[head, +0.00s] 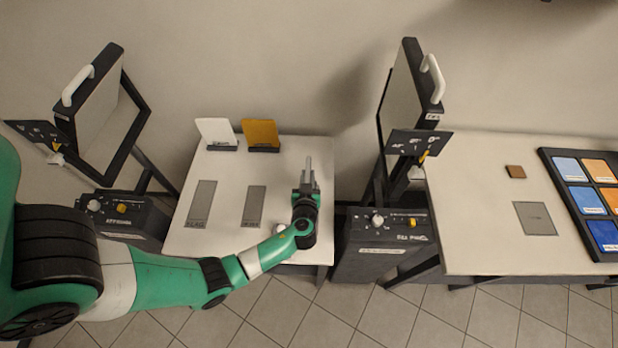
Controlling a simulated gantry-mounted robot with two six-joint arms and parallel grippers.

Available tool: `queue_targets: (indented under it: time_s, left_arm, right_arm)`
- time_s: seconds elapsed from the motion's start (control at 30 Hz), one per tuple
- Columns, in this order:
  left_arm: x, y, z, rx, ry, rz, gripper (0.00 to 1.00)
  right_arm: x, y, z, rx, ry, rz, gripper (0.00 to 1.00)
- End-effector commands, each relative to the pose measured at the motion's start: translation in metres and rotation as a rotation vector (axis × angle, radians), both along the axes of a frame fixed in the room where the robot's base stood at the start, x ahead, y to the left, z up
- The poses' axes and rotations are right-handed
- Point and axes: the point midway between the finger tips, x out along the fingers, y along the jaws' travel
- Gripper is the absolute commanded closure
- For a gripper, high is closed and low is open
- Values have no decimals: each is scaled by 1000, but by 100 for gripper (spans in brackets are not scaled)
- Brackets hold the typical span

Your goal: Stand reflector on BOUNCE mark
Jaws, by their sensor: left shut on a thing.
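A white panel (215,131) and a gold panel (261,133) stand upright side by side in dark bases at the back of the left table (225,250); either could be the reflector. Two grey rectangular marks lie in front of them: a larger left mark (201,202) and a smaller right mark (254,203). Their labels are too small to read surely. My left gripper (308,168) is over the table's right side, right of the smaller mark and apart from both panels. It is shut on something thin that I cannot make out. My right gripper is not in view.
Framed light panels on stands flank the table, a left light (98,118) and a right light (400,88). The right table (475,240) holds a brown block (516,172), a grey mark (535,218) and a swatch tray (548,160).

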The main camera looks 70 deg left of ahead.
Motion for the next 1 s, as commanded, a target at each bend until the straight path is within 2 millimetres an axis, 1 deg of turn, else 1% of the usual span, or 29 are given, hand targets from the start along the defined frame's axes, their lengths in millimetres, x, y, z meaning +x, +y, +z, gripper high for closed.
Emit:
queue_targets:
  time_s: [0.03,0.7,0.83,1.0]
  left_arm:
    - [0,0,-4,1,-1,-1,100]
    - [0,0,-44,1,-1,-2,100]
    - [0,0,-49,1,-1,-2,100]
    - [0,0,-52,1,-1,-3,100]
  right_arm:
    - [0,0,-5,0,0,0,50]
    - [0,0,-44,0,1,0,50]
    - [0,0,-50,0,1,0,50]
    - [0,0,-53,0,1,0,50]
